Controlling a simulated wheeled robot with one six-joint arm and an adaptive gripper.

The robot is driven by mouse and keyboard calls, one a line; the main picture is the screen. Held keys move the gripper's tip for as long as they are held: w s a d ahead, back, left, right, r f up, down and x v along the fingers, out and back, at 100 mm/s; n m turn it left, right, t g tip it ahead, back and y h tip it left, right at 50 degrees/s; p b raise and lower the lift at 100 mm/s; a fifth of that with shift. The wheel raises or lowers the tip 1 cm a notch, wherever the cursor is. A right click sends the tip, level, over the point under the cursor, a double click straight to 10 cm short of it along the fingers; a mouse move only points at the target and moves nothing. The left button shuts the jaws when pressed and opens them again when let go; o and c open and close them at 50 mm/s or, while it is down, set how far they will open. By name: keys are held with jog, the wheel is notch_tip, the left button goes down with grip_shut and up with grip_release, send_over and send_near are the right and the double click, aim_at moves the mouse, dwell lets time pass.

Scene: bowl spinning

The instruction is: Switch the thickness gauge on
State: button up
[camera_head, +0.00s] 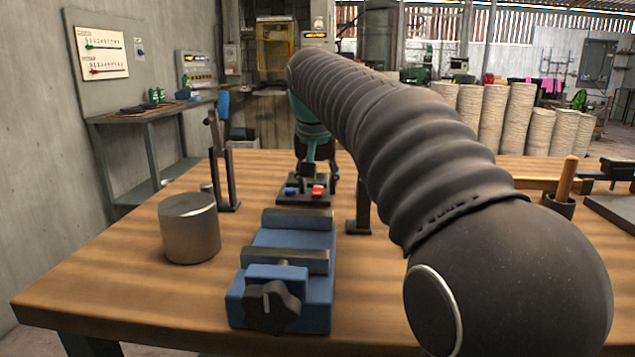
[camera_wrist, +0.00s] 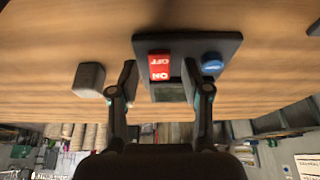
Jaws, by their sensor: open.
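A dark box (camera_head: 318,203) that looks like the thickness gauge sits on the wooden bench, past the blue vise. On it are a red rocker switch (camera_head: 317,190) marked ON and OFF and a blue button (camera_head: 291,191). In the wrist view, the red switch (camera_wrist: 159,66) lies between my fingertips, the blue button (camera_wrist: 212,64) lies just right of the right finger, and a dark panel (camera_wrist: 168,92) shows below the switch. My gripper (camera_wrist: 160,78) is open and empty, close over the box. I cannot tell whether it touches the box or which way the switch is set.
A blue vise (camera_head: 290,255) stands at the bench front, with a metal cylinder (camera_head: 190,228) to its left. An upright stand with a blue top (camera_head: 223,150) is left of the box. A wooden-handled tool (camera_head: 567,180) stands at the right. My arm hides the bench's middle right.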

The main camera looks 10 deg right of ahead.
grip_shut()
jog(key=shift+w+d+g+y, duration=0.1)
jog(key=shift+w+g+y, duration=0.25)
jog(key=shift+g, duration=0.95)
